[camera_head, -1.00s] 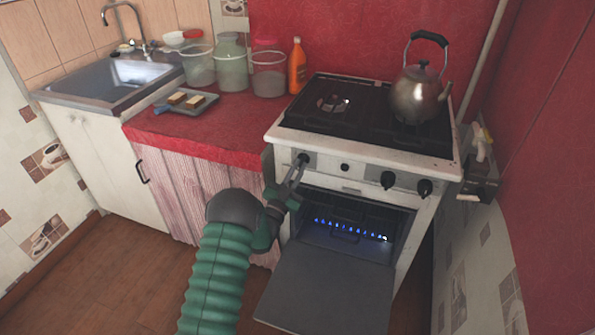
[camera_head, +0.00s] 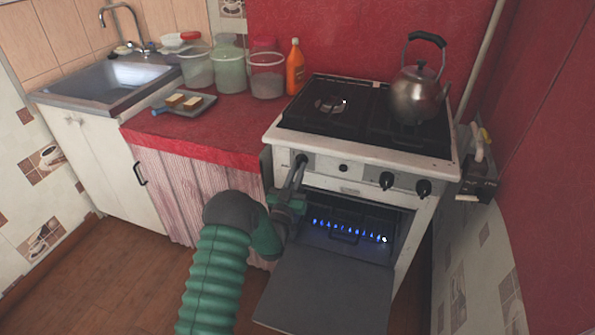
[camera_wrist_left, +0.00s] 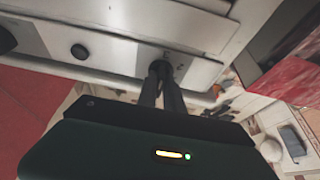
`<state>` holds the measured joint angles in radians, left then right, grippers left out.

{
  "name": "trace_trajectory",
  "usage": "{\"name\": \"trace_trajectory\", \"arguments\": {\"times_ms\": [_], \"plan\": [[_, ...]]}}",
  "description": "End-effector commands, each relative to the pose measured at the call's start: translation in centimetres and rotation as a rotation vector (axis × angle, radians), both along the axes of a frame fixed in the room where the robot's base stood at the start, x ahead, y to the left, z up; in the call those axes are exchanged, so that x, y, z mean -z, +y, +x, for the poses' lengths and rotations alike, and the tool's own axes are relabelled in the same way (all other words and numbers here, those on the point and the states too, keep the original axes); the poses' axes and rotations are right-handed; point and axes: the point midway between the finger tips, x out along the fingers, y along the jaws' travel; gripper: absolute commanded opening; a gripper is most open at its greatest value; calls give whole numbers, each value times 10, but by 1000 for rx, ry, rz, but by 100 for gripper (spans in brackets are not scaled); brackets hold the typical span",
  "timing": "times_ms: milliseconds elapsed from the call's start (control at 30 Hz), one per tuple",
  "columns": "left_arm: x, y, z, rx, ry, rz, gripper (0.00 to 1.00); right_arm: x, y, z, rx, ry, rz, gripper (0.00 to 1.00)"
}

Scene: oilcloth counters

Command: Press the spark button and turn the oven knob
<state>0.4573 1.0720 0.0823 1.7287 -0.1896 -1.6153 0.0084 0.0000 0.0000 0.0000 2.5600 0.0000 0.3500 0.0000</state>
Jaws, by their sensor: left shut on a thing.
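The white stove has a front panel with a black oven knob (camera_head: 302,158) at its left end. My left gripper (camera_head: 299,166) reaches up to this knob from below and is shut on it. In the left wrist view my gripper's fingertips (camera_wrist_left: 161,70) meet at the knob and mostly hide it. A small round black button (camera_head: 344,168), likely the spark button, sits on the panel to the right of the knob, with nothing touching it. It also shows in the left wrist view (camera_wrist_left: 78,50). Blue flames (camera_head: 348,231) burn in a row inside the oven. My right gripper is not in view.
The oven door (camera_head: 325,290) hangs open below the panel. Two more knobs (camera_head: 386,181) are on the panel's right side. A metal kettle (camera_head: 417,95) stands on the back right of the stovetop. Jars and an orange bottle (camera_head: 295,68) stand on the red counter at left.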

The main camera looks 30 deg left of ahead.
Motion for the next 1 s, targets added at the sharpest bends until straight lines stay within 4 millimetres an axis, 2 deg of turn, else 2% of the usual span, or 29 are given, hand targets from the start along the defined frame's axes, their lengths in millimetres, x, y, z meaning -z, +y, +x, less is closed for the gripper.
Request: {"name": "trace_trajectory", "arguments": {"times_ms": [33,133,167,300,667,767,1000], "plan": [[8,-1,-1,1,16,-7,0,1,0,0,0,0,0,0],[8,-1,-1,1,16,-7,0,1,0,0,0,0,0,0],[8,-1,-1,1,16,-7,15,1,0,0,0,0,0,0],[5,-1,-1,1,10,-4,33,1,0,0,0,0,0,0],[3,-1,-5,0,5,-1,33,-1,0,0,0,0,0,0],[8,-4,-18,0,7,-2,33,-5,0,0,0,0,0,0],[35,-19,-79,1,11,-4,33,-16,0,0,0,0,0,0]]}}
